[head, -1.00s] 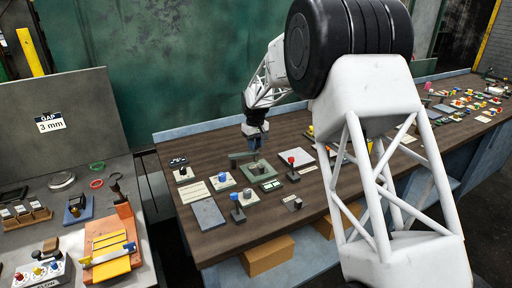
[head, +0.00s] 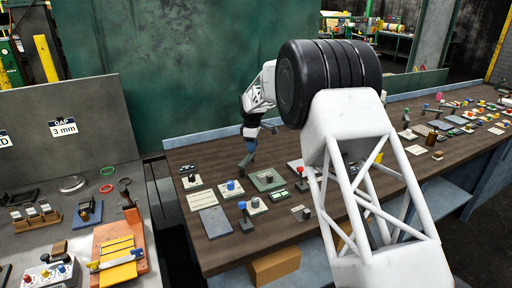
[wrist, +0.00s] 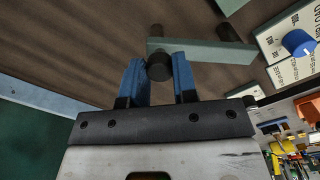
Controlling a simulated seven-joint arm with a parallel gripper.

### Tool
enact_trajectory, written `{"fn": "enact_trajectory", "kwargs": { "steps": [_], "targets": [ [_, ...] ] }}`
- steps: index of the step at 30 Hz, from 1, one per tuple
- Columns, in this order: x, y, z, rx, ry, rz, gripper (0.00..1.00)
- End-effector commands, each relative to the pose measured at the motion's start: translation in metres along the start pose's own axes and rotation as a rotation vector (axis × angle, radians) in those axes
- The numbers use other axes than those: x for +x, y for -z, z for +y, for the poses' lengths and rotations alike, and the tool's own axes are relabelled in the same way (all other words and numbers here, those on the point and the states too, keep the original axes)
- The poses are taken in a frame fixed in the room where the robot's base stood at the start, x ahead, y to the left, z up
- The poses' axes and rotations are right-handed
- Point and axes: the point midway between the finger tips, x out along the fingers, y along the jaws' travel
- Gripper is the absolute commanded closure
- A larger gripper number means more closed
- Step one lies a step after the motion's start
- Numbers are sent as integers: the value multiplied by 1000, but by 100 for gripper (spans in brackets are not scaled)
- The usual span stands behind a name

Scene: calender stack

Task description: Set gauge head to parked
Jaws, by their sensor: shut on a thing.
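A grey-green bar (wrist: 205,53) with a dark round knob (wrist: 157,67) at its end shows in the wrist view; I take it for the gauge head. My gripper (wrist: 158,64) has its blue fingers on either side of the knob and is shut on it. A dark post rises at the other end of the bar. In the head view my gripper (head: 250,146) is over the back left of the bench, at the small slanted green bar (head: 246,162). Which setting the bar points at cannot be read.
A green plate with a dark knob (head: 267,180) lies just right of the bar. A blue knob on a white labelled plate (head: 231,186) and a blue-topped lever (head: 243,213) stand nearer. A grey side table (head: 75,215) is at left.

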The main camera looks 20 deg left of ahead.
Motion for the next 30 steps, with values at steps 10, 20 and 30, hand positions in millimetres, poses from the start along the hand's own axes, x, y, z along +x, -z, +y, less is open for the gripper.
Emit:
{"fn": "enact_trajectory", "kwargs": {
  "steps": [10, 20, 30],
  "targets": [
    [0, 8, 2, -91, -2, 1, 100],
    [-1, 9, 2, -94, -3, 1, 100],
    [0, 9, 2, -93, -1, 1, 48]
  ]
}}
